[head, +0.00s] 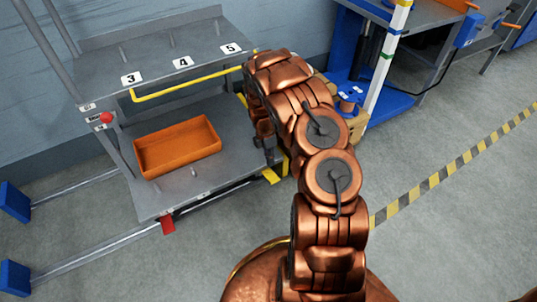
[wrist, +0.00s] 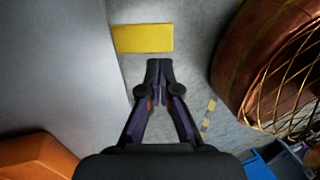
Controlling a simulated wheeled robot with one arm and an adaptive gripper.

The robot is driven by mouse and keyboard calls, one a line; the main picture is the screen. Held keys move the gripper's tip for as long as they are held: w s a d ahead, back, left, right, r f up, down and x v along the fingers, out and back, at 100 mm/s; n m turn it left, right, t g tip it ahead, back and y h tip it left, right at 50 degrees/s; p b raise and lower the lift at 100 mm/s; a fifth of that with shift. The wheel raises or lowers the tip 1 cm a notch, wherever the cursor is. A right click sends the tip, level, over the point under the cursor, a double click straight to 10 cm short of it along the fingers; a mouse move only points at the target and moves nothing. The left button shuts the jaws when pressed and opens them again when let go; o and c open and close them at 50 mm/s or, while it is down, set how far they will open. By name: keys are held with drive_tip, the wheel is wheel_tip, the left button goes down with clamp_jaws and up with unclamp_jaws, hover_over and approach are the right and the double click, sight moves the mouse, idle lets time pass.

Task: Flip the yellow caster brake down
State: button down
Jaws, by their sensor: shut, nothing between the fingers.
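The yellow caster brake (head: 271,176) is a small flat pedal at the lower right corner of the grey cart, low over the floor. In the wrist view the yellow brake (wrist: 143,38) lies just beyond and slightly left of my fingertips. My gripper (wrist: 159,66) is shut and empty, with a small gap in the picture between its tips and the brake. Whether they touch in depth I cannot tell. In the head view my gripper (head: 269,155) points down beside the cart's right end, partly hidden by my arm.
The grey cart's lower shelf (head: 205,180) holds an orange bin (head: 178,146). A red pedal (head: 167,226) sits at its front left corner. A yellow rail (head: 190,82) crosses above the shelf. A blue stand (head: 385,100) is behind my arm. Floor at right is clear.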

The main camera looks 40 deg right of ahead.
sight(273, 179)
drive_tip(key=b+x, duration=0.2)
drive_tip(key=x, duration=0.5)
